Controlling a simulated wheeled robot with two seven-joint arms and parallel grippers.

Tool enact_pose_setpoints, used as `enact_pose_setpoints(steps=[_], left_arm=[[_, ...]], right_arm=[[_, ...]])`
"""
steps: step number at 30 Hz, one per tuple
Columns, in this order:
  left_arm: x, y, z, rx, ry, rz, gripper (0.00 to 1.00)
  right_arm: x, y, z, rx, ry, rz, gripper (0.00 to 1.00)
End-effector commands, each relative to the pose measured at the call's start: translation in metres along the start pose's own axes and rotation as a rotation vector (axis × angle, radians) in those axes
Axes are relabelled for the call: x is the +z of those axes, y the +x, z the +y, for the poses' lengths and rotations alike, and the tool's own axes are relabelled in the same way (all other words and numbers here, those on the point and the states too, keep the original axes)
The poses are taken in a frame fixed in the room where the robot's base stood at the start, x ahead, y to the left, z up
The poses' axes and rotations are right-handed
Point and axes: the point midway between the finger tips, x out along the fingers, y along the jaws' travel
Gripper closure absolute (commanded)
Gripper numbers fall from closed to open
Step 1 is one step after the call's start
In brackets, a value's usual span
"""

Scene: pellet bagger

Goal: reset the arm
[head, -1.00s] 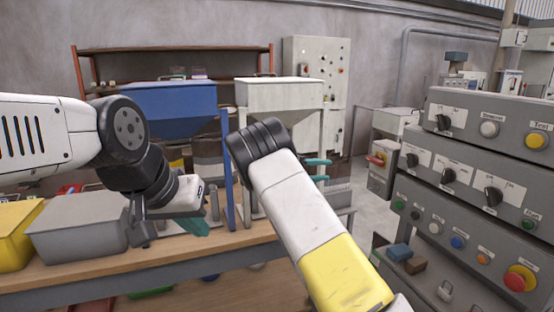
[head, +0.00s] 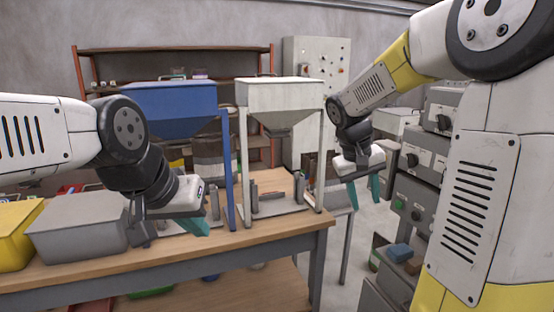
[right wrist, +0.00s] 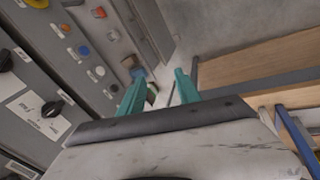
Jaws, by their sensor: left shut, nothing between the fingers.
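My right arm comes in from the right in the head view and reaches toward the middle. Its gripper (head: 363,192) points down, with its two teal fingers apart and nothing between them. It hangs in the air right of the bench and beside the grey control panel. In the right wrist view the teal fingers (right wrist: 158,92) also stand apart and empty. My left gripper (head: 196,226) is low over the bench, right of the grey bin, with its teal fingers shut and holding nothing.
The wooden bench (head: 280,225) carries a blue hopper (head: 170,108), a white hopper (head: 280,95), a grey bin (head: 80,228) and a yellow bin (head: 15,235). The control panel (right wrist: 62,60) with knobs and buttons stands close to my right gripper. Floor shows between bench and panel.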

Motion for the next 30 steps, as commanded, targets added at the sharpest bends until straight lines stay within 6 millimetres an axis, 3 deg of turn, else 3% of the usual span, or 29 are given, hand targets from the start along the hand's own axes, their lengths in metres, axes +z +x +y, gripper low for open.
enact_pose_setpoints(steps=[1, 9, 15, 21, 30], left_arm=[[0.000, 0.000, 0.000, 0.000, 0.000, 0.000, 1.00], [0.000, 0.000, 0.000, 0.000, 0.000, 0.000, 1.00], [0.000, 0.000, 0.000, 0.000, 0.000, 0.000, 1.00], [0.000, 0.000, 0.000, 0.000, 0.000, 0.000, 1.00], [0.000, 0.000, 0.000, 0.000, 0.000, 0.000, 1.00]], right_arm=[[0.019, -0.012, -0.002, -0.065, 0.020, 0.035, 0.60], [0.103, -0.063, -0.038, -0.332, 0.088, 0.237, 0.60], [0.146, -0.083, -0.063, -0.428, 0.126, 0.371, 0.60], [0.162, -0.088, -0.074, -0.456, 0.142, 0.425, 0.60], [0.162, -0.088, -0.074, -0.457, 0.142, 0.427, 0.60]])
